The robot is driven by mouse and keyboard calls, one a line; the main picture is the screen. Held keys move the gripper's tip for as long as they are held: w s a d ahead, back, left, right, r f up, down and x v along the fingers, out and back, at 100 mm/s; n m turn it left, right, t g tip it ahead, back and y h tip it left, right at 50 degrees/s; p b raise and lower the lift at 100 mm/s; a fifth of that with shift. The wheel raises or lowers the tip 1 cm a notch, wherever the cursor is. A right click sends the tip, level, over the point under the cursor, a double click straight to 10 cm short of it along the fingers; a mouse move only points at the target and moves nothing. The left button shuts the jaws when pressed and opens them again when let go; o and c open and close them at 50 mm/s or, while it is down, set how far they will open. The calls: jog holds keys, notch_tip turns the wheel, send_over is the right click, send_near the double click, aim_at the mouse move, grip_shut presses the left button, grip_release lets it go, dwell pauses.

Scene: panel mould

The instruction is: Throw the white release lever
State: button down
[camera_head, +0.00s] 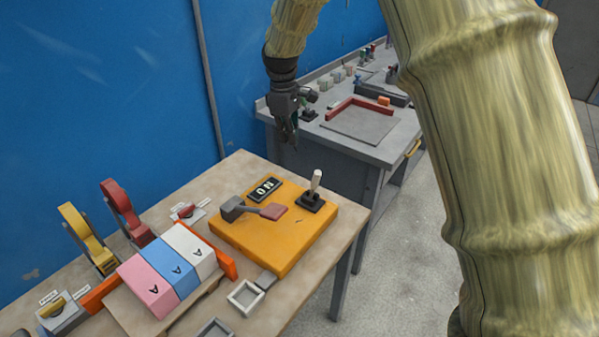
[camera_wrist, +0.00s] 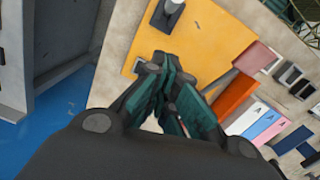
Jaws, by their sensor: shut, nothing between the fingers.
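The white lever (camera_head: 315,180) stands upright on a small black base at the back right corner of an orange plate (camera_head: 290,250). Its pale tip also shows at the top edge of the wrist view (camera_wrist: 173,5). My gripper (camera_head: 291,140) is shut and empty, pointing down, above the far side of the table and up and left of the lever in the head view. In the wrist view its closed fingers (camera_wrist: 162,65) show over the orange plate, apart from the lever.
Pink, blue and white blocks (camera_head: 192,245) stand at left, with red (camera_head: 122,205) and yellow (camera_head: 85,235) levers behind. A grey bench (camera_head: 375,152) stands beyond.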

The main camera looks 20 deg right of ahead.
aim_at(315, 185)
jog(key=s+d+f+p, duration=0.2)
jog(key=d+f+p, duration=0.1)
jog(key=f, duration=0.7)
jog(key=shift+s+d+f+p, duration=0.2)
jog(key=shift+s+f+p, duration=0.15)
jog(key=shift+p, duration=0.5)
